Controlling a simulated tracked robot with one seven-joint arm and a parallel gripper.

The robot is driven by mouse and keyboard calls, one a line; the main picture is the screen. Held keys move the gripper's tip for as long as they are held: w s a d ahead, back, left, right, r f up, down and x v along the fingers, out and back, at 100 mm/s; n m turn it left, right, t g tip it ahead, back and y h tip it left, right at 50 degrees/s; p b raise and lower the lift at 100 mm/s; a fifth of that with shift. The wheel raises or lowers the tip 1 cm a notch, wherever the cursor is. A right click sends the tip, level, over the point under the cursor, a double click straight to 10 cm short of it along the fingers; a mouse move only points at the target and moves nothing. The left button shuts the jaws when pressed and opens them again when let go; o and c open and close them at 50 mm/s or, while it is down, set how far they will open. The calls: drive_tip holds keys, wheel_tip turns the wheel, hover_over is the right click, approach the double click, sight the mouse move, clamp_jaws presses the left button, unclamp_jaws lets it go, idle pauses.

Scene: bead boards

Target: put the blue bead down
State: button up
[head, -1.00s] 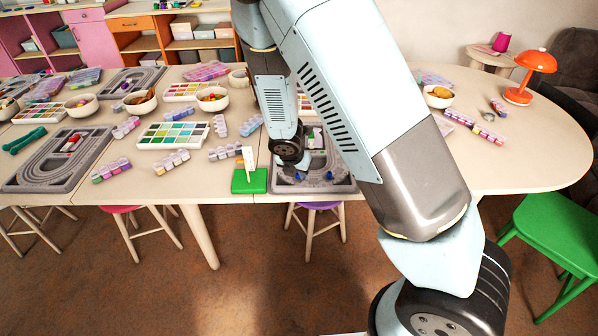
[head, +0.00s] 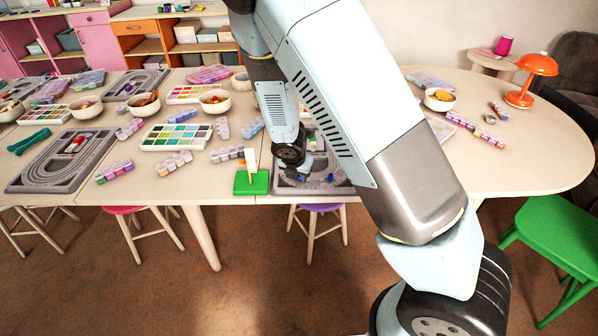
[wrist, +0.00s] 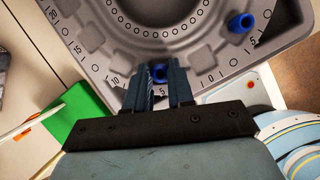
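In the wrist view my gripper (wrist: 159,80) is closed around a blue bead (wrist: 158,72), with one finger against each side. The bead sits end-on between the fingertips, over the near edge of the grey bead board (wrist: 205,62). Whether it touches the board is hard to tell. A second blue bead (wrist: 240,22) lies on the board to the right, apart from my gripper. In the head view the board (head: 283,187) is at the table's front edge, partly hidden by my arm, and a blue bead (head: 330,178) shows on it.
A green stand (head: 252,182) with an upright white piece is just left of the board. Bead boxes, a color-filled tray (head: 176,137) and bowls (head: 214,101) crowd the table to the left. The table (head: 530,150) is mostly clear at far right.

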drive_tip(key=shift+o, duration=0.2)
drive_tip(key=shift+s+a+r, duration=0.1)
drive_tip(key=shift+s+r, duration=0.1)
drive_tip(key=shift+s, duration=0.1)
drive_tip(key=v, duration=1.1)
drive_tip(key=shift+w+r, duration=0.15)
drive_tip(key=shift+r, duration=0.3)
drive_tip(key=s+d+r+m, duration=0.3)
drive_tip(key=d+r+m, duration=0.4)
drive_tip(key=r+m, duration=0.15)
drive_tip(key=s+d+r+m, duration=0.3)
drive_tip(key=d+r+m, duration=0.5)
drive_tip(key=r, duration=0.1)
drive_tip(key=s+d+r+m+y, duration=0.1)
drive_tip(key=s+d+r+m, duration=0.2)
drive_tip(key=s+m, duration=0.4)
drive_tip(key=s+d+r+m+t, duration=0.1)
drive_tip(key=s+d+r+m, duration=0.2)
drive_tip(key=s+r+m, duration=0.3)
drive_tip(key=shift+s+r+m+y, duration=0.4)
drive_tip(key=shift+s+m, duration=0.35)
drive_tip(key=shift+s, duration=0.2)
